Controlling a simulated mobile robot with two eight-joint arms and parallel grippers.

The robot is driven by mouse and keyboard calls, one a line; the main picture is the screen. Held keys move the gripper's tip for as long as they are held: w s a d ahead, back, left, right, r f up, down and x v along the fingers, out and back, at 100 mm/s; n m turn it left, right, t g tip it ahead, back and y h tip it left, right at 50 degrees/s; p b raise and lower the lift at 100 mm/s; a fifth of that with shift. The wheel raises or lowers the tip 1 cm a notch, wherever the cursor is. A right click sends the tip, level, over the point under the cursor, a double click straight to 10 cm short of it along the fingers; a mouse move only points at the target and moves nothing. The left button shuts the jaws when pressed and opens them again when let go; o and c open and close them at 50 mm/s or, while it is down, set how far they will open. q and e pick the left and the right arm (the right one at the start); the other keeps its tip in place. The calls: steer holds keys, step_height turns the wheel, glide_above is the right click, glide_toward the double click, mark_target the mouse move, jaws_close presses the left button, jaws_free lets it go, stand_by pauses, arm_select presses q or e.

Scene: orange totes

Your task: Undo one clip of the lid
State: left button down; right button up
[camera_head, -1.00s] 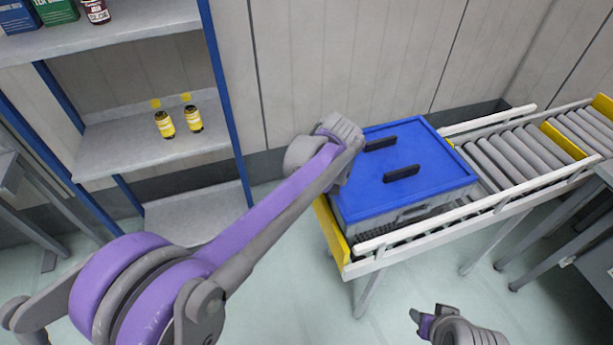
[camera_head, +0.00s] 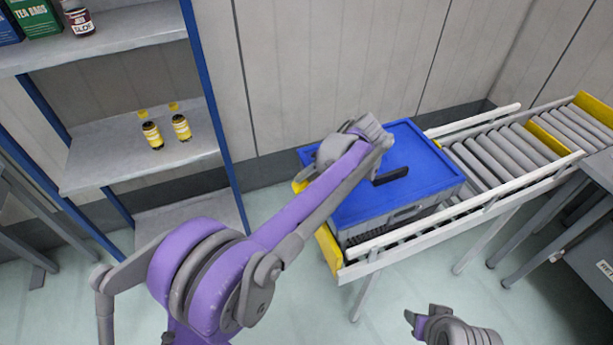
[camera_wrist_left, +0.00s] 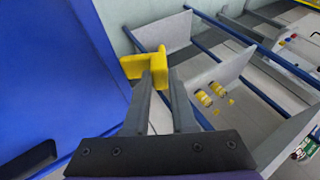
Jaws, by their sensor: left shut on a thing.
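A grey tote (camera_head: 385,222) with a blue lid (camera_head: 425,165) sits at the left end of the roller conveyor. The lid carries black parts on top; one (camera_head: 390,176) shows clearly beside my arm. My left gripper (camera_wrist_left: 160,76) is at the tote's left side. My arm hides that side of the tote in the head view, and no clip can be clearly told apart. My right gripper (camera_head: 422,320) is low at the bottom, away from the tote; its jaw gap is unclear.
The conveyor has white side rails (camera_head: 405,240) and a yellow end plate (camera_head: 328,250), close to my left gripper. A shelf rack (camera_head: 145,160) with two yellow jars (camera_head: 181,128) stands left. A wall rises behind. Floor is free in front of the conveyor.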

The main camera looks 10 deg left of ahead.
arm_select(q)
steer(key=c, duration=0.7)
jaws_free()
steer(key=v, duration=1)
steer(key=shift+d+r, duration=0.2)
steer(key=shift+r, duration=0.1)
